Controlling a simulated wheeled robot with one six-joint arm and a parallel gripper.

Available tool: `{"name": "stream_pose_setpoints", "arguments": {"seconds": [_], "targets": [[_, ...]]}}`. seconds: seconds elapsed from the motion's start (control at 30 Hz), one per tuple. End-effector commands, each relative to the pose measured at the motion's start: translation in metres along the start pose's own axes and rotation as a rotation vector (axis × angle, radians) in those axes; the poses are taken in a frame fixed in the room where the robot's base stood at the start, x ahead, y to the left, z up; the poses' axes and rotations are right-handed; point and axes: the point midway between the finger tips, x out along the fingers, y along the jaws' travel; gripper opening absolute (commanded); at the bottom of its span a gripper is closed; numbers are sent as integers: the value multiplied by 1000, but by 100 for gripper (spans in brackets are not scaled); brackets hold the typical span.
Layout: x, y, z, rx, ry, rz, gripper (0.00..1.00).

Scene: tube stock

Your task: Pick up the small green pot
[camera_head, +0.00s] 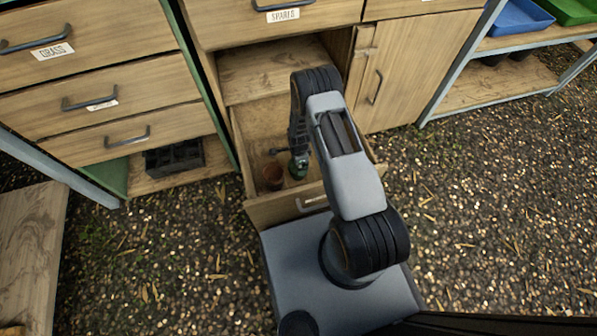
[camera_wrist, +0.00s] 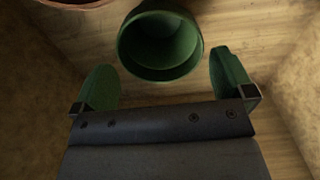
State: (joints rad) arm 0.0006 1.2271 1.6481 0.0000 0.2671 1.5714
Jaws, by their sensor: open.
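The small green pot (camera_wrist: 160,42) is in the wrist view at the top middle, its round open mouth facing the camera. It stands on the wooden floor of an open drawer (camera_head: 318,192). My gripper (camera_wrist: 163,62) is open, with one green finger on each side of the pot and a visible gap to both. The pot lies at or just beyond the fingertips; the exact depth is hard to tell. In the head view my gripper reaches down into the drawer, and a patch of green shows beneath it, too small to tell pot from fingers.
A terracotta pot (camera_head: 273,178) stands in the drawer just left of my gripper; its rim shows at the wrist view's top left. Drawer walls rise on both sides. Closed drawers (camera_head: 110,95) are at the left, a cupboard door (camera_head: 400,75) at the right. Gravel floor (camera_head: 490,210) is open at the right.

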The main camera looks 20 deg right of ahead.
Motion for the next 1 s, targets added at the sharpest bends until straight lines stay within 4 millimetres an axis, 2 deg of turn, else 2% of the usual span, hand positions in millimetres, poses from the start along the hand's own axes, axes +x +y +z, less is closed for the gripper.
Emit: {"name": "stream_pose_setpoints", "arguments": {"seconds": [0.23,0.53,0.8,1.0], "targets": [[13,0,1,-1,0,-1,100],[52,0,2,-1,0,0,100],[53,0,2,-1,0,-1,100],[53,0,2,-1,0,-1,81]]}}
